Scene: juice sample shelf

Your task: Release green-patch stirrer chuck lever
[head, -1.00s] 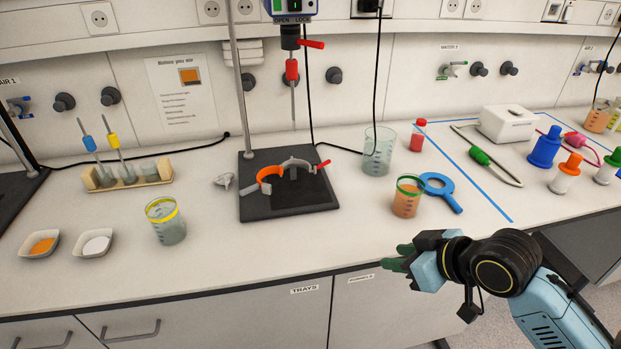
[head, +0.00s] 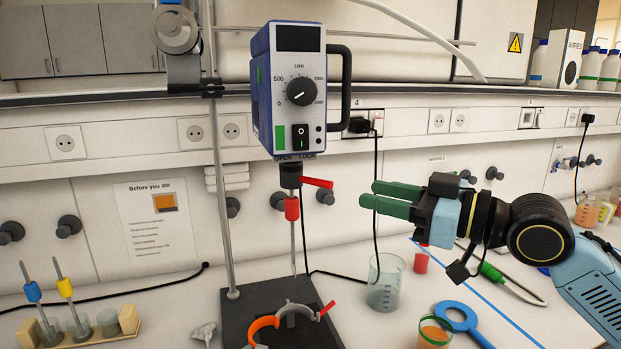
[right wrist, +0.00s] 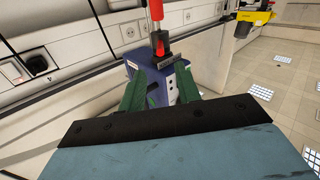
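The stirrer (head: 288,95) is a blue box with a green patch, a dial and a switch, hung on a stand. Under it is a dark chuck (head: 290,175). The chuck's red lever (head: 317,182) points right, below the word LOCK; the other word is OPEN. A red-collared shaft (head: 292,209) hangs below. My right gripper (head: 367,194) is empty and open, right of the lever, apart from it and pointing left. In the right wrist view the stirrer body (right wrist: 180,78) and the red lever (right wrist: 162,46) show between the parted green fingers. My left gripper is not in view.
The stand rod (head: 221,200) is left of the shaft. A black cable (head: 376,200) hangs behind my right fingers.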

